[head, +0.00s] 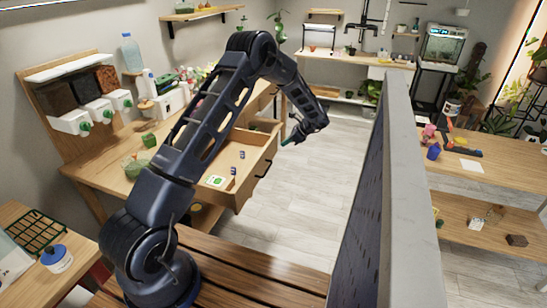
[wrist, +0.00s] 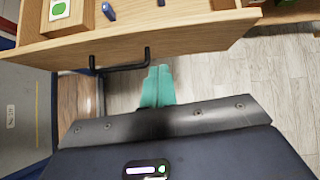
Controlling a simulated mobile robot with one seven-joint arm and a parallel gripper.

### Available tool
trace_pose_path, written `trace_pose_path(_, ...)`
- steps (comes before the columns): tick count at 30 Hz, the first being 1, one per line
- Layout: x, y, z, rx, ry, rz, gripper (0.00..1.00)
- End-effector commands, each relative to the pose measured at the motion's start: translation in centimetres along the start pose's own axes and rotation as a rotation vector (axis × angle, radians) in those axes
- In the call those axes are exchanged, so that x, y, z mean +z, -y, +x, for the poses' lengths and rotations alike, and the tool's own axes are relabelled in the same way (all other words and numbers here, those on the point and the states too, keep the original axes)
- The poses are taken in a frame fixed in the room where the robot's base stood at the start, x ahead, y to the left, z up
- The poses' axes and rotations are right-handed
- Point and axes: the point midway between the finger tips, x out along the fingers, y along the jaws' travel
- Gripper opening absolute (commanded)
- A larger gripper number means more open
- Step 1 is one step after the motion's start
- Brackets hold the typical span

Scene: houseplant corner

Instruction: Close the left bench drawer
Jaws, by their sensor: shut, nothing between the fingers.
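The wooden bench drawer (head: 238,188) stands pulled out of the bench in the head view, with a few small items inside. Its front board (wrist: 205,37) crosses the top of the wrist view. A black bar handle (wrist: 112,66) is on that front, and it also shows in the head view (head: 263,169). My gripper (wrist: 157,74) has its green fingers together and empty. The fingertips are at the outer face of the drawer front, just right of the handle in the wrist view. I cannot tell whether they touch it.
A slatted wooden surface (head: 240,270) is in the foreground. A grey partition (head: 405,180) rises to the right. The light floor (head: 320,190) between drawer and partition is clear.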

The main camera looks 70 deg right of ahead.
Motion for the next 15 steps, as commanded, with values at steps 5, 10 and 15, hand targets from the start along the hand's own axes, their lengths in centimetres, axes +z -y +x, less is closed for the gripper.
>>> trace_pose_path(5, -4.7, -0.4, -1.0, -0.036, 0.021, 0.077, 0.00)
trace_pose_path(10, -5.4, -0.4, -0.5, -0.041, 0.024, 0.090, 0.00)
trace_pose_path(15, -5.3, -0.4, 1.6, -0.039, 0.025, 0.088, 0.00)
